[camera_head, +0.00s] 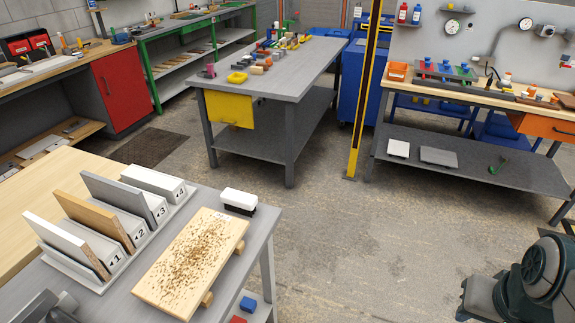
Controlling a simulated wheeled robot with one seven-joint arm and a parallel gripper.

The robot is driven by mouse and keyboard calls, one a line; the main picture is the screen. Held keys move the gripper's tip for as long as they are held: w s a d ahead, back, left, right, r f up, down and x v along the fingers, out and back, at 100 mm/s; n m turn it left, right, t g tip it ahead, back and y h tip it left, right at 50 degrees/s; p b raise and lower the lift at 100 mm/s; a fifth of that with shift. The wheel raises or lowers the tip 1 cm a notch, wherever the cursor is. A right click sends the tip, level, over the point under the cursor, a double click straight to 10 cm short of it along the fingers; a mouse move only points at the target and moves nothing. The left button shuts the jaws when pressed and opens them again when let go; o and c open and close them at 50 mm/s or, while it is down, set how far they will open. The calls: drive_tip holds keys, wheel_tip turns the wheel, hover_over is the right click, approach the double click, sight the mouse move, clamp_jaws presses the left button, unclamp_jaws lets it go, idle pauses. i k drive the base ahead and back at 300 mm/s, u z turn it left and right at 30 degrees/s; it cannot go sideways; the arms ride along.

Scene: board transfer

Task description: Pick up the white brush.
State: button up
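The white brush (239,197) has a white block-shaped back and dark bristles underneath. It stands bristles-down at the far right corner of the grey table (258,226), just beyond a pale wooden board (231,221). The board is strewn with brown specks and rests on round wooden supports. The brush appears apart from the board, with its top and near side uncovered. I cannot make out my gripper in this view.
Left of the board, a white rack (97,288) with numbered slots holds several upright panels. A blue block (248,304) and a red block (237,320) lie low at the table's right side. Open concrete floor (345,240) lies to the right, before another workbench (468,93).

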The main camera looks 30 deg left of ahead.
sight(236, 201)
drive_tip(key=u, duration=0.45)
drive_tip(key=i, duration=1.1)
drive_tip(key=u, duration=1.35)
drive_tip(key=i, duration=0.4)
drive_tip(key=u, duration=0.25)
